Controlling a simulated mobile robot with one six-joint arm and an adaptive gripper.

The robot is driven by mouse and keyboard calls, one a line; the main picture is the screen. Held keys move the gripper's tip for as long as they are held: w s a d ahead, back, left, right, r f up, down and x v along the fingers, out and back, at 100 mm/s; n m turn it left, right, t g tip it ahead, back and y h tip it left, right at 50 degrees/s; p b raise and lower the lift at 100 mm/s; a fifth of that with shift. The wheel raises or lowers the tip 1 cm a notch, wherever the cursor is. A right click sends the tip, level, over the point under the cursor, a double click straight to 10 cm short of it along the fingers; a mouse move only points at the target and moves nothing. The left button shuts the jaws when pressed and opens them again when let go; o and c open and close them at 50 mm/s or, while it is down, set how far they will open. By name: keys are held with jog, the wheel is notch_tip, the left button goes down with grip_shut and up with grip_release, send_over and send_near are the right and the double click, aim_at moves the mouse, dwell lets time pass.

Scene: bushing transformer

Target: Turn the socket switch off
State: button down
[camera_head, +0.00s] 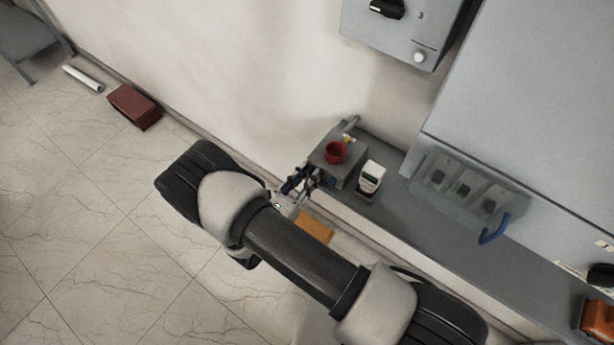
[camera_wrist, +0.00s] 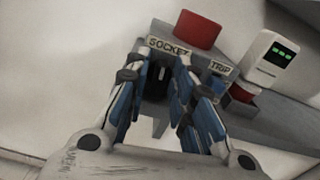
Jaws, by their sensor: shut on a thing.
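The socket switch (camera_wrist: 157,84) is a black knob on the front of a grey box, under a label reading SOCKET, in the wrist view. My gripper (camera_wrist: 158,76) has its blue-padded fingers on either side of the knob and is shut on it. The fingers hide the knob's sides, and I cannot tell which position it is turned to. In the head view my gripper (camera_head: 302,184) is at the front of the grey box (camera_head: 353,159), and the switch is hidden there.
A red round part (camera_head: 334,151) tops the box. A label reading TRIP (camera_wrist: 220,68) is right of the switch, near a red part (camera_wrist: 240,92). A white device with a green display (camera_wrist: 272,60) stands to the right. A wall cabinet (camera_head: 405,25) hangs above the shelf.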

jog(key=n, duration=0.4)
jog(key=shift+b, duration=0.35)
jog(key=n, duration=0.4)
jog(key=shift+a+f, duration=0.1)
jog(key=n, duration=0.4)
jog(key=shift+n, duration=0.3)
jog(key=shift+f+n+b, duration=0.15)
jog(key=shift+n+b, duration=0.15)
jog(key=shift+n, duration=1.6)
jog(key=c, duration=1.6)
grip_release()
jog(key=shift+c, duration=0.2)
